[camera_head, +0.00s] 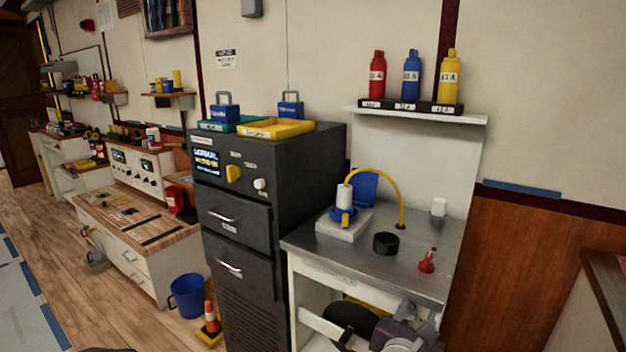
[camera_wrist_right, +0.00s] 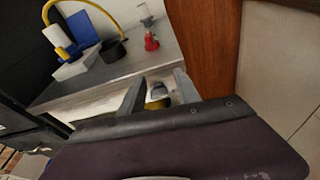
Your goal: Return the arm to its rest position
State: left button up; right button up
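My right gripper (camera_head: 418,316) shows low at the right of the head view, in front of the metal-topped workbench (camera_head: 330,246) and below its top. In the right wrist view its two grey fingers (camera_wrist_right: 160,80) stand apart with nothing held between them. The bench's front edge and open lower space lie beyond the fingers. My left gripper is not in view.
On the bench are a white block with a blue and white fitting (camera_head: 346,212), a yellow hose (camera_head: 390,180), a black ring (camera_head: 386,243) and a small red item (camera_head: 428,262). A dark cabinet (camera_head: 245,240) stands left. A shelf (camera_head: 420,113) holds three bottles.

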jog(key=s+d+f+m+g+h, duration=0.2)
jog(key=s+d+f+m+g, duration=0.65)
jog(key=d, duration=0.25)
jog(key=s+a+f+m+g+y, duration=0.55)
jog(key=s+f+m, duration=0.45)
jog(key=m, duration=0.2)
jog(key=w+a+r+m+t+y+p, duration=0.2)
jog(key=w+a+m+y+p, duration=0.15)
jog(key=a+m, duration=0.5)
notch_tip(320, 180, up, 22)
jog(key=p, duration=2.1)
jog(key=shift+y, duration=0.4)
